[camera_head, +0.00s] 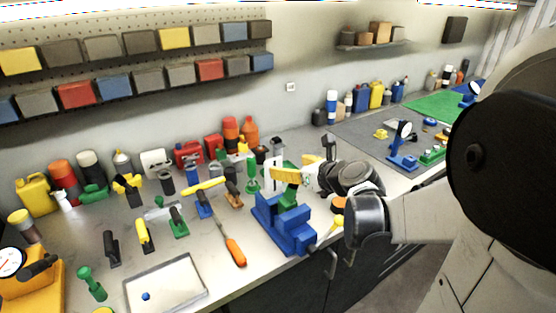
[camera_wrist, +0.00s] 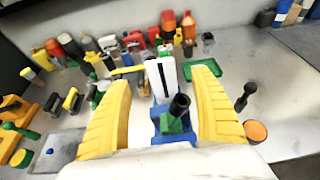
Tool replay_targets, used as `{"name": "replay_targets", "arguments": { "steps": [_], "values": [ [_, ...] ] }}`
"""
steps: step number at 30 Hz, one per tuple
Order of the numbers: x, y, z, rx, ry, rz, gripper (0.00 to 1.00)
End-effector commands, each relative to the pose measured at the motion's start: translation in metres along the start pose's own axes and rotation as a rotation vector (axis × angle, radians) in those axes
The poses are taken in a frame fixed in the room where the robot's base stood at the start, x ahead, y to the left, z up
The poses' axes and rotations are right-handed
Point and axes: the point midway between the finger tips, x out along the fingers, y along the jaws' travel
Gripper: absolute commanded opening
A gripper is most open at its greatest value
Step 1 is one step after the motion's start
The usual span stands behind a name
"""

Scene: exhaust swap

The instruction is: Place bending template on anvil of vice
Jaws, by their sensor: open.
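The blue vice (camera_head: 284,222) stands at the front edge of the workbench in the head view. A green piece with a dark upright cylinder (camera_wrist: 178,116) is on the vice and looks like the bending template; I cannot tell how it is seated. In the head view the green part (camera_head: 289,197) shows beneath a yellow finger. My gripper (camera_wrist: 163,79) is open, with its yellow fingers spread on either side of the green piece and apart from it. In the head view my gripper (camera_head: 295,179) is just above the vice, and its wrist hides part of the bench behind.
A tall white-grey piece (camera_wrist: 160,76) stands behind the vice. An orange-handled screwdriver (camera_head: 236,251) lies left of it. A shallow metal tray (camera_head: 180,290) is at the front left. Tools and bottles crowd the back of the bench. A green tray (camera_wrist: 171,70) lies beyond my fingers.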

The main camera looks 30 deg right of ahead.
Motion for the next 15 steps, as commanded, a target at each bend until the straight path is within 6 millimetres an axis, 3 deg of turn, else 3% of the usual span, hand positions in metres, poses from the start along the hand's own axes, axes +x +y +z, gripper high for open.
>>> {"name": "replay_targets", "arguments": {
  "steps": [5,8,11,15],
  "values": [
    [-0.017,0.004,0.0,-0.032,0.007,0.005,0.74],
    [-0.021,0.029,-0.003,-0.22,0.047,0.042,0.74],
    [-0.031,0.074,-0.012,-0.62,0.114,0.129,0.74],
    [-0.062,0.141,-0.037,-1.401,0.178,0.327,0.74]
  ]
}}
